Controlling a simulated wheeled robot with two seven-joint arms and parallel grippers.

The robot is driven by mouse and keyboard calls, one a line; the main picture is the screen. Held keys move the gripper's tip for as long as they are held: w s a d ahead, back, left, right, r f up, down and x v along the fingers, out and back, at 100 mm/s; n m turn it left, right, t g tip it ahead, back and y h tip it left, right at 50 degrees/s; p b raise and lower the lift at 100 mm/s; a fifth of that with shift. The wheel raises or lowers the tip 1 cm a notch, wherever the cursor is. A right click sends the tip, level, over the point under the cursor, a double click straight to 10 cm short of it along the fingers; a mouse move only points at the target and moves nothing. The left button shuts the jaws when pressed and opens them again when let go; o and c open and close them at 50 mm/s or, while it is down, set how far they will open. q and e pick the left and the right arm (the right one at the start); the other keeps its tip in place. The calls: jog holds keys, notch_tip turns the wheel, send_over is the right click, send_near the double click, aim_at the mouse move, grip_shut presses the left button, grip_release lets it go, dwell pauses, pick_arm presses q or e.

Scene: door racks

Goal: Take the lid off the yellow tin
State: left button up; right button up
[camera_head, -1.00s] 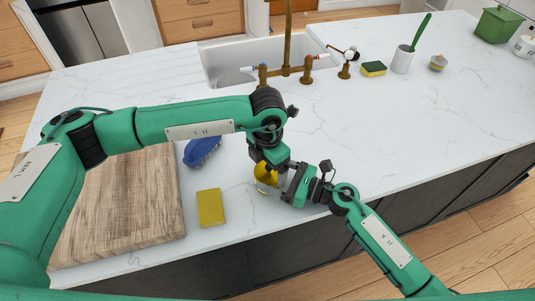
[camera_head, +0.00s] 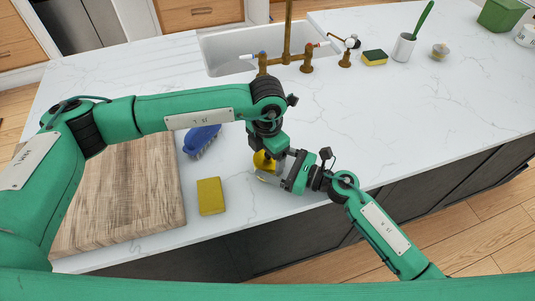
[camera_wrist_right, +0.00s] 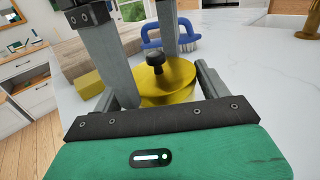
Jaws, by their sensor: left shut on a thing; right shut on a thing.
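The yellow tin (camera_head: 262,161) stands near the counter's front edge, mostly hidden by my grippers in the head view. In the right wrist view its yellow lid (camera_wrist_right: 168,76) shows with a dark knob (camera_wrist_right: 155,59) on top. I see no clear gap between lid and tin. My left gripper (camera_head: 266,154) comes down from above and is shut at the lid's knob; the exact contact is partly hidden. My right gripper (camera_head: 272,176) reaches in from the right, low, with its fingers around the tin's sides, shut on it.
A yellow block (camera_head: 211,196), a blue brush (camera_head: 201,139) and a wooden board (camera_head: 125,195) lie left of the tin. The sink (camera_head: 235,50) and brass tap (camera_head: 287,45) are behind. The counter to the right is clear up to the sponge (camera_head: 375,57) and white cup (camera_head: 404,47).

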pick_arm(q)
jog(key=shift+r, duration=0.65)
pick_arm(e)
jog(key=shift+d+f, duration=0.15)
jog(key=shift+f, duration=0.3)
pick_arm(q)
jog(key=shift+r, duration=0.2)
grip_shut()
jog(key=shift+d, duration=0.1)
pick_arm(e)
jog(key=shift+s, duration=0.1)
pick_arm(q)
jog(key=shift+r, duration=0.1)
